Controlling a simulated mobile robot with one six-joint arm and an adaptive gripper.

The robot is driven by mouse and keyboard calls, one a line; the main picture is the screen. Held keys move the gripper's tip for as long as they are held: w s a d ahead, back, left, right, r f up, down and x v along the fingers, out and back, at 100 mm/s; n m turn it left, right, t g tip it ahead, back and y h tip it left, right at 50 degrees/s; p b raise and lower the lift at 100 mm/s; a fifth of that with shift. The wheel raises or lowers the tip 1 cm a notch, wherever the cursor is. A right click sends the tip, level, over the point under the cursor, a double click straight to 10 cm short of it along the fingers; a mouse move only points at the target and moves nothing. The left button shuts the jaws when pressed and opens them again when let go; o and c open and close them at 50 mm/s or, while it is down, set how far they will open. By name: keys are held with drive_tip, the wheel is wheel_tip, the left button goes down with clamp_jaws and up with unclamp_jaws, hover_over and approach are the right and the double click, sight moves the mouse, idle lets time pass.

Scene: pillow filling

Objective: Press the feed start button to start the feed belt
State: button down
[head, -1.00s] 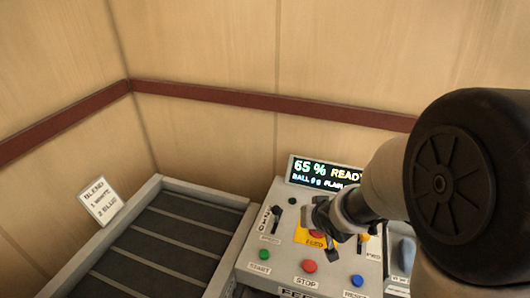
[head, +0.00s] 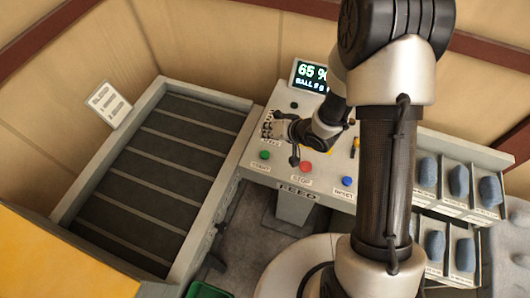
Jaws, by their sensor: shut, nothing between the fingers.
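The feed control panel (head: 228,171) stands in the middle, beside the feed belt (head: 168,165). The green start button (head: 264,155) is at the left of its front row, clear of my gripper. The red stop button (head: 305,167) is in the middle and the blue reset button (head: 347,181) at the right. My gripper (head: 294,160) is shut and empty. It points down over the panel, and its tip shows between the green and red buttons, nearer the red one. I cannot tell its height above the panel. My arm hides part of the display (head: 310,76).
A grey rack (head: 460,151) with several blue items stands to the right, partly behind my arm. A small sign (head: 108,104) stands at the belt's left side. A green container (head: 208,290) is at the bottom edge. A yellow surface (head: 60,265) fills the lower left.

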drive_tip(key=shift+f, duration=0.15)
drive_tip(key=b, duration=0.8)
hover_over(267, 153)
wheel_tip(267, 153, down, 8)
drive_tip(key=shift+w+r, duration=0.1)
drive_tip(key=shift+f, duration=0.35)
idle(0.5)
drive_tip(key=shift+f, duration=0.45)
drive_tip(key=shift+f+b, duration=0.5)
drive_tip(key=shift+b, duration=0.1)
idle(0.5)
drive_tip(key=shift+r, duration=0.1)
drive_tip(key=shift+r+p, duration=0.85)
drive_tip(key=shift+p, duration=0.1)
